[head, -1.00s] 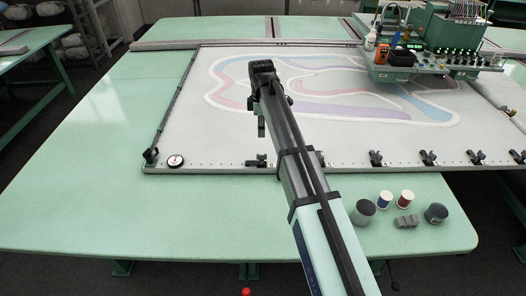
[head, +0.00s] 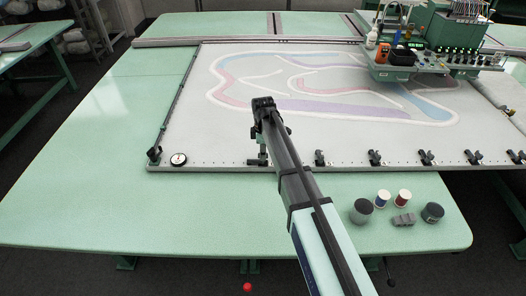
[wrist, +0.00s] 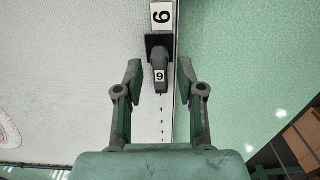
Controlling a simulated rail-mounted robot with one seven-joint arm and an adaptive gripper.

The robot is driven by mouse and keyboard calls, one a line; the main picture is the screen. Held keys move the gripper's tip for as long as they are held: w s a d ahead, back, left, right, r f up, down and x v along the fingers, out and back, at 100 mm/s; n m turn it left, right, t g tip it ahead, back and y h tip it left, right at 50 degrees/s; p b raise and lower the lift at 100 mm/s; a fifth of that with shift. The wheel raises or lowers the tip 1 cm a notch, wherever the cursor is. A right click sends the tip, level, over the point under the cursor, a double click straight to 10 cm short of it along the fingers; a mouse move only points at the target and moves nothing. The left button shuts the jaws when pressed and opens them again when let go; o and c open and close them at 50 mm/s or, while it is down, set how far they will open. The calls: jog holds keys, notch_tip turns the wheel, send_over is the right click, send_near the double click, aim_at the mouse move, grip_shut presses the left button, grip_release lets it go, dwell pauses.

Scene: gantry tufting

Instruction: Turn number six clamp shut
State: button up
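A black clamp (wrist: 158,42) sits on the edge of the white tufting frame, in the upper middle of the wrist view. My gripper (wrist: 160,78) is open, one finger on each side of the lever, with gaps showing. In the head view the clamp (head: 254,162) is partly hidden by my arm.
Several similar clamps (head: 375,158) line the front edge of the frame (head: 225,150). Spools (head: 383,196) and grey pots (head: 361,211) stand on the green table, front right. The table's left side is clear.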

grip_shut()
jog(key=shift+m, duration=0.3)
jog(key=m+b, duration=0.2)
jog(key=m, duration=0.1)
jog(key=shift+m, duration=0.3)
jog(key=m+b, duration=0.1)
jog(key=m, duration=0.3)
jog(key=m+b, duration=0.1)
jog(key=m, duration=0.4)
jog(key=shift+m+b, duration=0.3)
jog(key=shift+m, duration=2)
